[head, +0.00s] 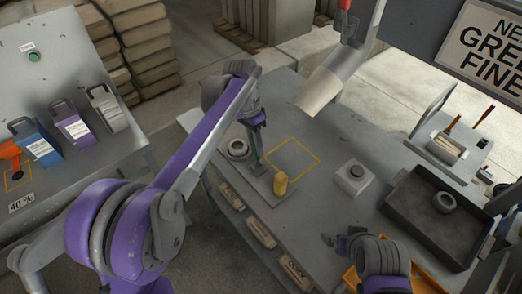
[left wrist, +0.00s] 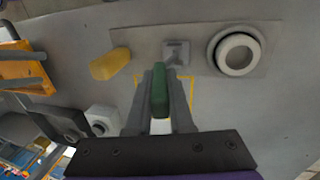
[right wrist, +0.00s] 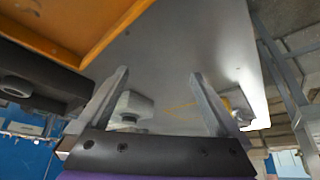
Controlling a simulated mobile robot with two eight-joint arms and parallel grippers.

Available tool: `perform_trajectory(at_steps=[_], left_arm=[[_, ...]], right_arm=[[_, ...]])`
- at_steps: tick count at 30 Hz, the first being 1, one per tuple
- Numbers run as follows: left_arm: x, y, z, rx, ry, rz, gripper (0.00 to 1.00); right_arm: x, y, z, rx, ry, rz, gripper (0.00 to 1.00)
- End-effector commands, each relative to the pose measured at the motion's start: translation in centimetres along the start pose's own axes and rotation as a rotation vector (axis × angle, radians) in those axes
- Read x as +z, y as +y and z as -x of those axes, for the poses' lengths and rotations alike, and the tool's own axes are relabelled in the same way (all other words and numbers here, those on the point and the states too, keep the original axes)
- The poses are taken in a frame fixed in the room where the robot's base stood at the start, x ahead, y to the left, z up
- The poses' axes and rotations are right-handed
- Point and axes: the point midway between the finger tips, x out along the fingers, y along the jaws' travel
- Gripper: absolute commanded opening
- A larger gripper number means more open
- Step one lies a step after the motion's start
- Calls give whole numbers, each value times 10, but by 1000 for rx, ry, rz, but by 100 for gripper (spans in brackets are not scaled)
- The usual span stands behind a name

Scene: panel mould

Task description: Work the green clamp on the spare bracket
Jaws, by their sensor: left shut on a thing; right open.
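The spare bracket is a flat grey plate (head: 264,188) on the table, with a white ring (head: 238,148) at one end and a yellow block (head: 280,184) at the other. It also shows in the left wrist view (left wrist: 200,60). The green clamp (left wrist: 160,92) shows its green handle, standing up from a small base between ring and block. My left gripper (left wrist: 160,88) is shut on this handle; its fingers hide the handle's sides. In the head view the left gripper (head: 256,116) is above the plate. My right gripper (right wrist: 158,85) is open and empty, near the table's front right.
A yellow outlined square (head: 293,158) is on the table beside the plate. A white block with a round grey top (head: 351,178) stands right of it. A dark tray (head: 420,230) holding a grey ring (head: 445,202) is at the right. A pale nozzle (head: 320,92) hangs overhead.

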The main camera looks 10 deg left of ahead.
Motion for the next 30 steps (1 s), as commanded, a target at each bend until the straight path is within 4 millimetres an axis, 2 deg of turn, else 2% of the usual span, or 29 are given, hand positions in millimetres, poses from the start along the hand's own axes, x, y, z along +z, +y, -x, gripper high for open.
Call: perform_trajectory(at_steps=[6, 13, 30], left_arm=[[0, -16, 2, 146, 0, 2, 0], [0, -25, 3, 247, 0, 0, 0], [0, -28, 3, 289, -1, 0, 0]], right_arm=[[2, 0, -2, 0, -2, 0, 100], [3, 0, -3, 0, -3, 0, 100], [4, 0, -3, 0, -3, 0, 100]])
